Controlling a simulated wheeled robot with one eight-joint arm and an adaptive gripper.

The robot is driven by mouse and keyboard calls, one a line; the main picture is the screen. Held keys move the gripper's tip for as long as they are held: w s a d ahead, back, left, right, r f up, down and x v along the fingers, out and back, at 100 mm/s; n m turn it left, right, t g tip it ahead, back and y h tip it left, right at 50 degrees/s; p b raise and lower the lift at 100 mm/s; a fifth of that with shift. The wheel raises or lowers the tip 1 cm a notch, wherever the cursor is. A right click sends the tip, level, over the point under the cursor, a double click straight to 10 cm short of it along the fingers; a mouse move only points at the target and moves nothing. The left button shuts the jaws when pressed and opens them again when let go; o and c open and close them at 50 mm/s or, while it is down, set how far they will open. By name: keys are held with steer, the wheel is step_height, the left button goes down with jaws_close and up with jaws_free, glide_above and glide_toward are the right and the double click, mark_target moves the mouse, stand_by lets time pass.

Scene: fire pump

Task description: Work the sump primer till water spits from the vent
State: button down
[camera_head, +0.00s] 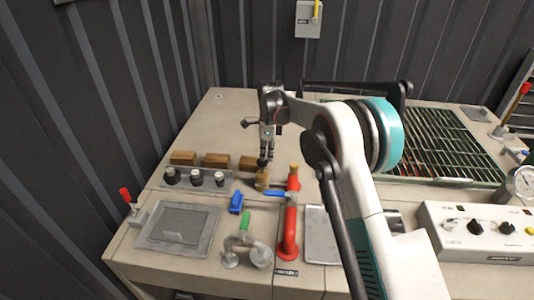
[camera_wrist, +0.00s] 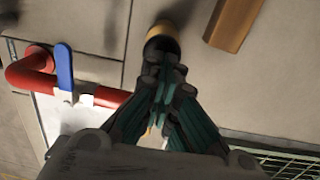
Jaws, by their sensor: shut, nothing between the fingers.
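A short brass fitting (camera_head: 262,181) with a black knob on top stands at the middle of the bench; it looks like the sump primer, but no label on it is readable. My gripper (camera_head: 267,156) points down right above the knob, its fingers together and empty. In the wrist view the fingertips (camera_wrist: 165,68) are close to the dark top of the brass fitting (camera_wrist: 164,36); I cannot tell whether they touch. A red pipe (camera_head: 290,225) with a blue lever and a brass-topped red cone (camera_head: 293,178) stands just right. Which part is the vent is unclear; no water shows.
Wooden blocks (camera_head: 216,160) and a row of black knobs (camera_head: 195,177) lie left of the gripper. A blue lever (camera_wrist: 64,68) is near it in the wrist view. A red-handled lever (camera_head: 126,196) stands far left, a control box (camera_head: 475,232) right.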

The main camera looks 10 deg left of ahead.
step_height(320, 180, down, 4)
steer(key=shift+r+b, duration=0.25)
steer(key=shift+b, duration=0.5)
steer(key=shift+r, duration=0.1)
step_height(320, 180, up, 12)
steer(key=shift+w+d, duration=0.25)
stand_by(0.7)
steer(key=shift+t, duration=0.4)
steer(key=r+p, duration=0.1)
steer(key=p, duration=0.2)
steer(key=s+r+p, duration=0.1)
steer(key=r+p, duration=0.3)
steer(key=p, duration=0.1)
steer(key=shift+s+r+p, duration=0.2)
steer(key=shift+s+p, duration=0.1)
steer(key=shift+s, duration=0.05)
